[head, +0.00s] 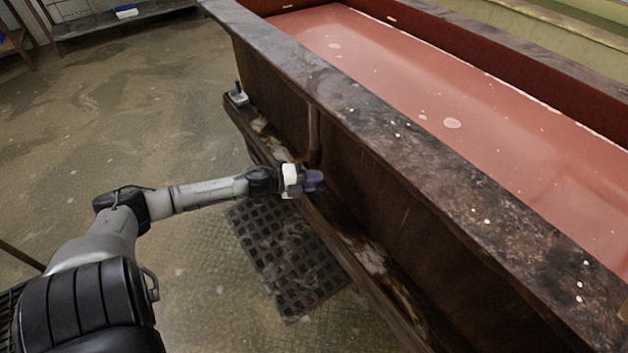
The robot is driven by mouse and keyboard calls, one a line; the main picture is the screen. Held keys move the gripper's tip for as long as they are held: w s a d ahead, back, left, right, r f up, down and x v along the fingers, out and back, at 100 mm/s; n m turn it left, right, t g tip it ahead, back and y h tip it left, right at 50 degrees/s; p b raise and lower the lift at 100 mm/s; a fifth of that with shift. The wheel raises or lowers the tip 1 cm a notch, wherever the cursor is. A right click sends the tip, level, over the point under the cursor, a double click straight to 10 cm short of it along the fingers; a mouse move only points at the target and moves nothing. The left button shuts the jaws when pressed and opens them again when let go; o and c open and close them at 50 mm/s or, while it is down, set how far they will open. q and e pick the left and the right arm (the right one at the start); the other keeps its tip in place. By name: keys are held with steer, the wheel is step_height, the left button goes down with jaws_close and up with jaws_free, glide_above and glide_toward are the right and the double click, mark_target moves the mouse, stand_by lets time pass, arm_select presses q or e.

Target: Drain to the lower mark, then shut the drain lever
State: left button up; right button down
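A long dark vat (365,112) fills the right side, holding reddish liquid (455,95) with pale flecks. Small pale marks show on its far inner wall (390,18); I cannot tell which is the lower mark. My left gripper (312,180) is at the vat's outer near side, above the low ledge. The drain lever is not clearly visible. My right gripper is not in view.
A dark floor grate (287,262) lies below my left gripper. A small metal fitting with an upright stub (238,95) sits on the ledge's far end. The wet floor (150,110) to the left is clear. A low shelf (100,24) stands at the back.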

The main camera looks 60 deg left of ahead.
arm_select(q)
jaws_close()
steer(key=shift+r+n+p, duration=0.4)
steer(key=shift+r+p, duration=0.15)
steer(key=shift+p, duration=0.3)
steer(key=r+n+p, duration=0.1)
steer(key=p, duration=0.1)
steer(key=a+r+n+t+h+p, duration=0.1)
steer(key=r+n+p, duration=0.1)
steer(key=p, duration=0.1)
steer(key=shift+r+t, duration=0.1)
steer(key=shift+t, duration=0.2)
steer(key=n+p, duration=0.1)
steer(key=r+n+p, duration=0.1)
steer(key=shift+a+r+n+t+h, duration=0.25)
steer(key=shift+a+n+t+h, duration=0.05)
steer(key=shift+a+t, duration=0.1)
steer(key=shift+a+r+n+t+p, duration=0.35)
steer(key=shift+a+n+p, duration=0.1)
steer(key=shift+n, duration=0.35)
steer(key=shift+a+r+n+t+p, duration=0.3)
steer(key=shift+a+n+t+p, duration=0.1)
steer(key=shift+n, duration=0.4)
